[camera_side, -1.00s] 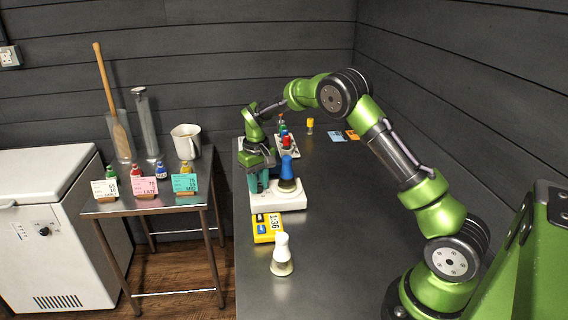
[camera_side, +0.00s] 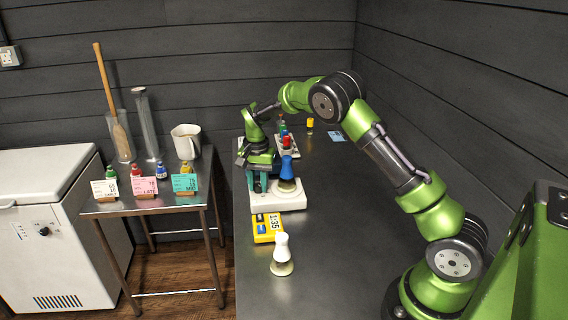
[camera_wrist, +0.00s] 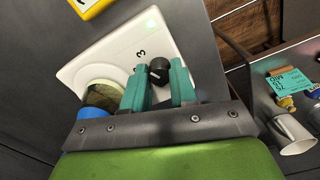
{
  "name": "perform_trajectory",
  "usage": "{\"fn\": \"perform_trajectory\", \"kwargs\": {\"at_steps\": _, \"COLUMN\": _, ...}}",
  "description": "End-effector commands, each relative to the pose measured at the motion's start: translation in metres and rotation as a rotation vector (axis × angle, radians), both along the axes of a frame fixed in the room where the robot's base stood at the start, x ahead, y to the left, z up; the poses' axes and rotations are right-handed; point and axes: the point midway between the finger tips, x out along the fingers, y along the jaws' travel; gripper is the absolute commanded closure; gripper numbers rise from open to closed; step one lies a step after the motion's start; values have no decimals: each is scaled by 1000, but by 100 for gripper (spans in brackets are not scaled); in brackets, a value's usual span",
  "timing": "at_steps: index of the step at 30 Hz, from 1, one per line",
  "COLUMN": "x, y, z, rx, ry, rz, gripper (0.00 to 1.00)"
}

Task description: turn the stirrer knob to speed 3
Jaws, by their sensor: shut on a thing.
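The stirrer is a white box (camera_side: 290,200) on the bench, carrying a flask with a blue top (camera_side: 287,168). In the side view my gripper (camera_side: 258,184) is low over the stirrer's left end, and the knob is hidden there. The knob's exact pointer direction is hard to tell.
A yellow timer (camera_side: 268,228) reading 1:35 and a white-topped flask (camera_side: 282,255) stand in front of the stirrer. A rack of coloured-capped bottles (camera_side: 288,147) is behind it. A side table (camera_side: 160,205) holds cards, small bottles and a jug. The bench's right part is clear.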

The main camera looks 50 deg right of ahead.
Motion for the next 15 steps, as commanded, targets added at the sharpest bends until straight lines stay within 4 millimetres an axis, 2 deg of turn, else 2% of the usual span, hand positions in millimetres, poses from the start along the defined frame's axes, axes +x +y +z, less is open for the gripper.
{"fn": "perform_trajectory", "kwargs": {"at_steps": 15, "x": 0, "y": 0, "z": 1, "rx": 1, "ry": -2, "rz": -96, "gripper": 100}}
